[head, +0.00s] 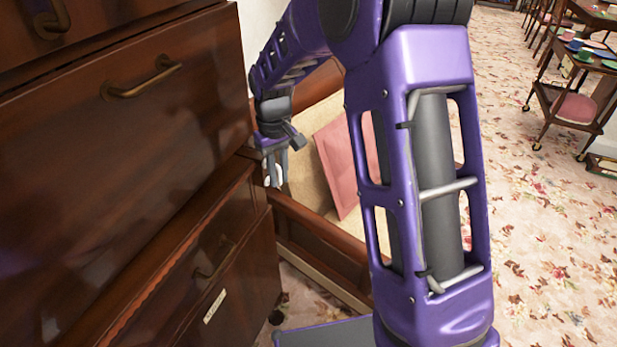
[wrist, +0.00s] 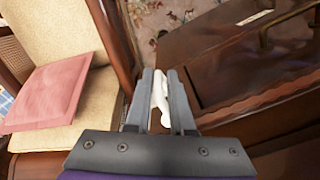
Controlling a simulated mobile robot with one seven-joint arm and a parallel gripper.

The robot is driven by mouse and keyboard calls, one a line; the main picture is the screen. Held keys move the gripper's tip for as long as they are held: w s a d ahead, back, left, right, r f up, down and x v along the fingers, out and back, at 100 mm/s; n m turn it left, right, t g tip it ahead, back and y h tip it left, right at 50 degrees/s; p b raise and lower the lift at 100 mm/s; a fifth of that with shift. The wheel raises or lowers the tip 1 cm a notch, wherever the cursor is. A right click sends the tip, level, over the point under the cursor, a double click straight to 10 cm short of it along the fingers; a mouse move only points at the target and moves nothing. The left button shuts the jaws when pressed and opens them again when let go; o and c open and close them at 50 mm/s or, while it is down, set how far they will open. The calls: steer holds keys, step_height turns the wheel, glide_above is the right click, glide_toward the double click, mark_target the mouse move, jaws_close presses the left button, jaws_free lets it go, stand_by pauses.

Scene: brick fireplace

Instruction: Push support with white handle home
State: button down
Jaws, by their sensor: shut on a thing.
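The white handle (wrist: 160,92) shows in the wrist view as a small pale knob between the two fingers of my gripper (wrist: 160,74). The fingers are shut on it. In the head view my gripper (head: 274,182) is at the right front edge of the dark wooden cabinet (head: 130,150), pointing down. The handle is too small to tell from the fingers there. The wooden body of the support cannot be clearly made out, so how far it stands out is unclear.
A wooden chair with a cream seat (wrist: 60,30) and a pink cushion (head: 339,165) stands close beside my gripper. Drawers with brass handles (head: 142,78) face my arm. A trolley (head: 580,100) stands at the far right; the floral carpet (head: 545,230) between is clear.

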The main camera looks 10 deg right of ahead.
mark_target(268, 179)
steer(key=shift+w+a+r, duration=0.2)
steer(key=shift+w+a, duration=0.8)
steer(key=shift+w, duration=0.1)
steer(key=c, duration=0.9)
jaws_free()
steer(key=shift+a+f, duration=0.1)
steer(key=shift+s+a, duration=0.1)
steer(key=shift+s+f, duration=0.1)
